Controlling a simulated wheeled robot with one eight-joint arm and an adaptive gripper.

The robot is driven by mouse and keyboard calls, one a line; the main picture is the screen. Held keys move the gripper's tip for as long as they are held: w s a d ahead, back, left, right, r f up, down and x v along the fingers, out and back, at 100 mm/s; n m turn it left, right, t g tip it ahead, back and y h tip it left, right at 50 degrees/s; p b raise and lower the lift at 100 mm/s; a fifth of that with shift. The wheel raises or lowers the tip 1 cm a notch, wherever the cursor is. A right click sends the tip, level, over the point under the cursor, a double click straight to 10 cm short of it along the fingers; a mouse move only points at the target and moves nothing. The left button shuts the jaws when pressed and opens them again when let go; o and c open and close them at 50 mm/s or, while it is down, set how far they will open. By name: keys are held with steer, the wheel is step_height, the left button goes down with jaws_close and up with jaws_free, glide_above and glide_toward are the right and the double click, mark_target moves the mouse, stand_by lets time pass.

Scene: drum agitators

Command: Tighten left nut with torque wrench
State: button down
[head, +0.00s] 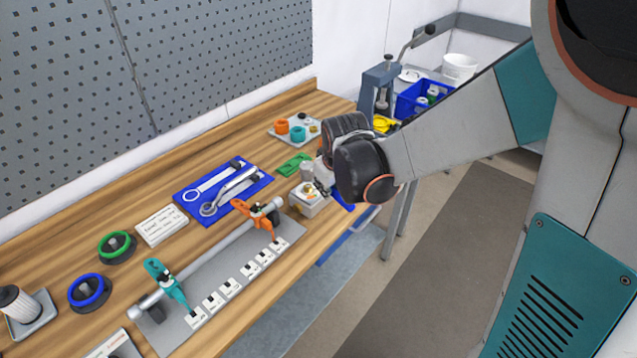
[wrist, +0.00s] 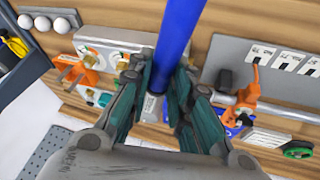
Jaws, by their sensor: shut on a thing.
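My gripper (wrist: 158,95) is shut on a blue bar-shaped handle (wrist: 178,35), which runs up out of the top of the wrist view. I take it for the torque wrench; its working end is not clear. In the head view my wrist hides most of the gripper, and a bit of blue (head: 343,198) shows below it, at the table's right edge. I cannot make out which part is the left nut.
A silver shaft (head: 218,250) with an orange clamp (head: 262,215) and a teal clamp (head: 165,284) lies along a grey plate. A blue mat (head: 180,193) holds wrenches. A tray with orange and teal rings (head: 298,133) is farther back. A press (head: 380,85) stands behind my wrist.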

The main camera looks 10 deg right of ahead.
steer(key=w+d+f+n+y+b, duration=0.2)
steer(key=w+d+n+y, duration=0.1)
steer(key=n, duration=0.4)
steer(key=shift+w+d+f+g+b, duration=0.3)
steer(key=shift+w+d+g+b, duration=0.1)
steer(key=shift+d, duration=0.5)
steer(key=shift+s+f+b, duration=0.1)
steer(key=shift+f+b, duration=0.8)
steer(key=shift+f, duration=0.25)
stand_by(1.5)
steer(key=shift+a, duration=0.1)
stand_by(0.3)
steer(key=s+a+m+h, duration=0.1)
steer(key=m, duration=0.1)
steer(key=s+a+m+h, duration=0.1)
steer(key=m, duration=0.1)
steer(key=shift+s+a+m+t, duration=0.4)
stand_by(0.5)
steer(key=shift+a, duration=0.15)
stand_by(0.5)
